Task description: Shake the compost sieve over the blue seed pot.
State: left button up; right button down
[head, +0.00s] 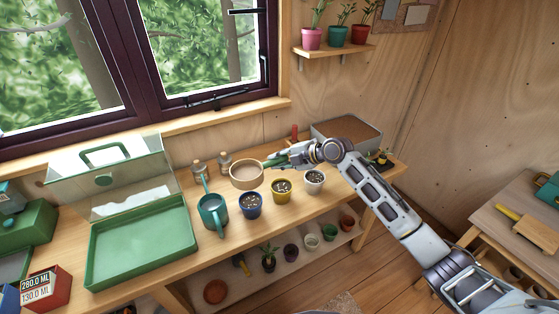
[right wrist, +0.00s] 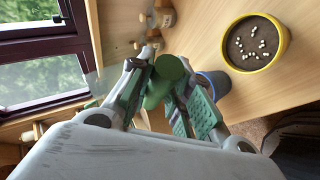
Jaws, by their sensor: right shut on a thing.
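The compost sieve (head: 246,181) is a round, pale wooden ring in the head view. My right gripper (head: 277,161) is shut on its green handle, which also shows between the padded fingers in the right wrist view (right wrist: 168,72). The sieve is held up just behind and above the blue seed pot (head: 251,208); I cannot tell whether it is directly over it. The blue pot stands on the bench with dark soil and pale bits in it. A part of its blue side shows behind the fingers in the right wrist view (right wrist: 217,83). My left gripper is not in view.
A yellow pot (head: 281,194) and a white pot (head: 314,184) stand right of the blue one. A teal watering can (head: 213,213) stands close on its left. A green lidded tray (head: 142,251) is further left. A soil-filled bin (head: 345,130) is behind my right arm.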

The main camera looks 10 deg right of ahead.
jog(key=shift+f, duration=0.1)
jog(key=shift+f+b, duration=1.3)
jog(key=shift+f, duration=1.75)
jog(key=shift+a, duration=0.1)
jog(key=shift+a, duration=0.95)
jog(key=shift+d, duration=0.2)
